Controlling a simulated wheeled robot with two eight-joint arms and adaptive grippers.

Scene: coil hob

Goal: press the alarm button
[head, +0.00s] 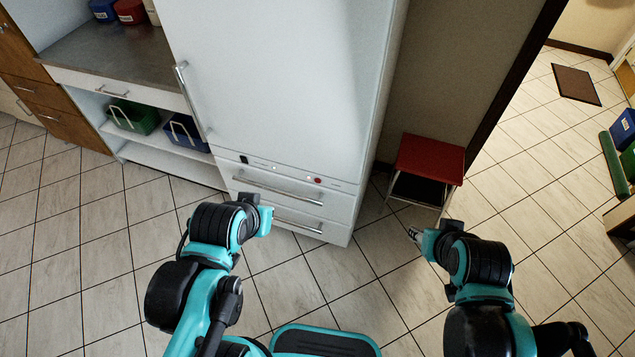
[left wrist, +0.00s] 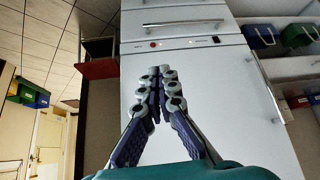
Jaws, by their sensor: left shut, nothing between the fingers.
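A small red button (head: 318,181) sits on the control strip of the tall white fridge-like cabinet (head: 285,80), right of its middle. In the left wrist view, where the scene appears upside down, the red button (left wrist: 153,44) is just beyond my fingertips. My left gripper (left wrist: 156,74) is shut and empty, its fingers pointing at the cabinet front. In the head view my left gripper (head: 249,199) is mostly hidden by its own wrist, lower left of the button. My right gripper (head: 415,234) hangs at lower right, clear of the cabinet; its finger opening is too small to judge.
A dark switch (head: 244,159) and small lights share the strip, above two drawers with bar handles (head: 278,187). A red-topped stool (head: 430,158) stands right of the cabinet. Shelves with a green basket (head: 134,116) are at left. The tiled floor in front is open.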

